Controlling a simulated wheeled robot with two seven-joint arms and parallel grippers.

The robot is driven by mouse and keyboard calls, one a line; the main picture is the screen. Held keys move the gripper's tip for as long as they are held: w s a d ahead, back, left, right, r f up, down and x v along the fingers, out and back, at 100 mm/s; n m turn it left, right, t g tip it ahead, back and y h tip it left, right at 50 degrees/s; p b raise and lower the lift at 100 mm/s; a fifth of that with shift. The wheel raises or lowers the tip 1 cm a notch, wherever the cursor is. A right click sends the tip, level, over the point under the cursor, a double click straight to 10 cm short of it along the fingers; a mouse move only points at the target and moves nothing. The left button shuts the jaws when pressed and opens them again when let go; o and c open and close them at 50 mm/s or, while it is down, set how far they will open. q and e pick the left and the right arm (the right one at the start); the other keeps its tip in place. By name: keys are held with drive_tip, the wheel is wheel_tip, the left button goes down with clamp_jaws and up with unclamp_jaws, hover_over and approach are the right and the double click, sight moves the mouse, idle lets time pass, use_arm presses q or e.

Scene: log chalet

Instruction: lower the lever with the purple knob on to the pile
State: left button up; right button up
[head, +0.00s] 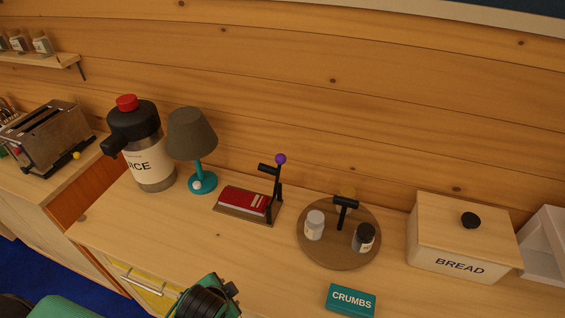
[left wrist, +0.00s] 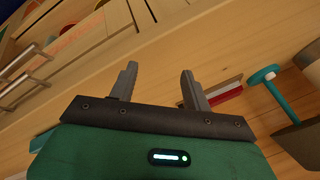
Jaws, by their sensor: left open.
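The lever (head: 278,183) stands raised and nearly upright at the right end of a brown base, with a purple knob (head: 280,159) on top and a black arm sticking out to the left. The pile (head: 243,202), red with a white patch, lies flat on the base, left of the lever's foot. The pile also shows in the left wrist view (left wrist: 229,95), beyond the right finger; I cannot make out the knob there. My left gripper (left wrist: 158,76) is open with nothing between its fingers. In the head view its wrist is at the bottom, in front of the base and apart from it. My right gripper is out of view.
A teal lamp (head: 192,135) and a juice jug (head: 137,145) stand left of the lever. A round tray (head: 340,257) with two shakers is to its right, then a bread box (head: 462,240). A CRUMBS box (head: 351,300) lies in front. The counter before the base is clear.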

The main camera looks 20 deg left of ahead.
use_arm(q)
drive_tip(key=w+r+m+t, duration=0.1)
drive_tip(key=w+m, duration=0.1)
drive_tip(key=w+r+m+t, duration=0.1)
drive_tip(key=w+m, duration=0.1)
drive_tip(key=w+r+m+y, duration=0.1)
drive_tip(key=w+m, duration=0.1)
drive_tip(key=shift+w+r+t, duration=0.15)
drive_tip(key=shift+r+t, duration=0.1)
drive_tip(key=shift+t, duration=0.15)
drive_tip(key=w+d+r+m+t+y, duration=0.1)
drive_tip(key=w+r+m+t, duration=0.35)
drive_tip(key=w+m, duration=0.2)
drive_tip(key=m+t+h, duration=0.1)
drive_tip(key=m+t, duration=0.4)
drive_tip(key=m, duration=1)
approach(279, 163)
drive_tip(key=w+p, duration=0.1)
drive_tip(key=w, duration=0.3)
drive_tip(key=w+a+p, duration=0.1)
drive_tip(key=w+p, duration=0.1)
drive_tip(key=w, duration=0.1)
drive_tip(key=w+p, duration=0.1)
drive_tip(key=w, duration=0.3)
drive_tip(key=shift+w+a+r, duration=0.1)
drive_tip(key=shift+w+a, duration=0.05)
drive_tip(key=shift+w, duration=0.2)
clamp_jaws()
